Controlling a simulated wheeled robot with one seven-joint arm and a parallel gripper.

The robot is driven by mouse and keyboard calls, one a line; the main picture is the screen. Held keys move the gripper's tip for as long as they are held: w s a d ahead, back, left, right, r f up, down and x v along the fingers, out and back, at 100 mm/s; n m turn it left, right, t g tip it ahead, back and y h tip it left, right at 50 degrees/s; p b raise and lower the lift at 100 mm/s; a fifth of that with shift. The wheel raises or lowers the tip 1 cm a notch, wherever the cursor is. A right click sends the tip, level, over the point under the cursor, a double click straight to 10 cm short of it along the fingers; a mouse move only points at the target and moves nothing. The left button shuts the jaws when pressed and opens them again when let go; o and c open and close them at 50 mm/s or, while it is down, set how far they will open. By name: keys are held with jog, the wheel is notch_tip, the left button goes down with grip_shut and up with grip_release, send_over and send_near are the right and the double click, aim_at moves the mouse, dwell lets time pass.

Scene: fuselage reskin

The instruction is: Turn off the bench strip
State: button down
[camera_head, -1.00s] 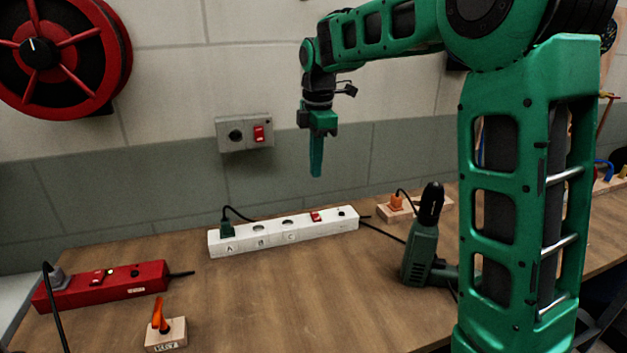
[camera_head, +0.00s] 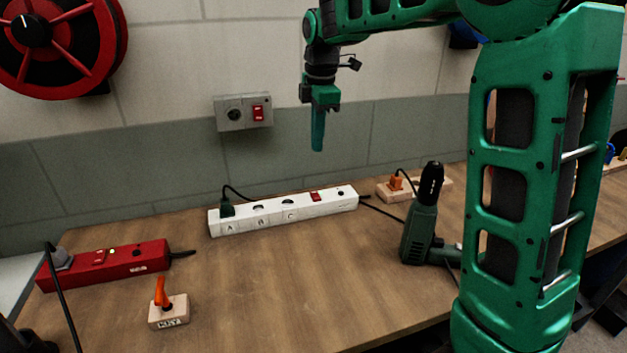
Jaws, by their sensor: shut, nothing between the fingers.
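The white power strip (camera_head: 283,213) lies on the workbench near the wall, with sockets marked A, B and C. A dark green plug (camera_head: 227,207) sits in socket A. The strip's red rocker switch (camera_head: 316,196) is near its right end; its position is too small to tell. A red power strip (camera_head: 108,264) lies at the left with a grey plug, its own red switch and a small lit lamp. My gripper (camera_head: 318,148) is shut and empty, pointing down in the air above the white strip, apart from it.
A green drill (camera_head: 424,222) stands right of the white strip. An orange plug on a wooden block (camera_head: 397,186) is behind it. Mid-bench is clear.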

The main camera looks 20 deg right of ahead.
aim_at(314, 192)
jog(key=f, duration=0.4)
jog(key=w+f, duration=0.1)
jog(key=f, duration=0.9)
jog(key=shift+w, duration=0.35)
